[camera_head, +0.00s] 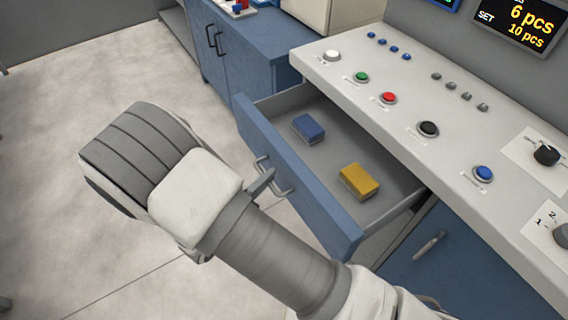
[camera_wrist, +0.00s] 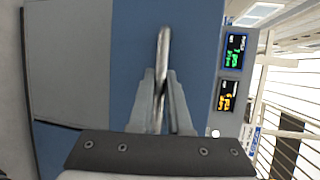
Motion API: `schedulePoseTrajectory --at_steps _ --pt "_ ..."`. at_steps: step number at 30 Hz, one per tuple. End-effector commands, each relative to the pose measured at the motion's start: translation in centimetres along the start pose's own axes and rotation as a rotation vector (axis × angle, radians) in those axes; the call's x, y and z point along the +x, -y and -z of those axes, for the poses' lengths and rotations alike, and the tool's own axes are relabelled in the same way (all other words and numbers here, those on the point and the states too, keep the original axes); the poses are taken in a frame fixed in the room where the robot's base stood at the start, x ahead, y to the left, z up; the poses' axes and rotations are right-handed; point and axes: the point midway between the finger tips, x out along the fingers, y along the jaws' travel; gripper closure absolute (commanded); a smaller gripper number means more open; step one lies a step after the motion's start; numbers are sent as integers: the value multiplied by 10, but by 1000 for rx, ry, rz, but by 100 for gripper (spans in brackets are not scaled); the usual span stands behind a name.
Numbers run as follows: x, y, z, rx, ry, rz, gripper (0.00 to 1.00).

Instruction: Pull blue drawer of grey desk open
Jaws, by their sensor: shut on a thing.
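The blue drawer (camera_head: 300,188) of the grey desk (camera_head: 400,110) stands open, pulled out to the left from under the desk top. Inside it lie a blue block (camera_head: 308,128) and a yellow block (camera_head: 359,181), apart from each other. The drawer's metal handle (camera_head: 272,178) is on its front. My gripper (camera_wrist: 163,100) is shut on this handle in the wrist view, one finger on each side of the bar. In the head view my wrist partly hides the gripper, and only a fingertip shows at the handle.
A blue cabinet (camera_head: 250,50) with two dark handles stands behind the drawer. A lower blue door with a handle (camera_head: 430,245) is under the desk top. Buttons and knobs line the desk top. The floor (camera_head: 90,70) at the left is clear.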

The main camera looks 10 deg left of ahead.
Motion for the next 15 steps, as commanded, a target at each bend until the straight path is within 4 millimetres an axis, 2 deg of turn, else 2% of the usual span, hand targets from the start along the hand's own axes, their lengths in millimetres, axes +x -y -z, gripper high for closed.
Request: schedulePoseTrajectory --at_steps 6,15 --pt "-15 -4 -6 -1 0 -1 100" --pt "-17 -4 -7 -1 0 -1 100"
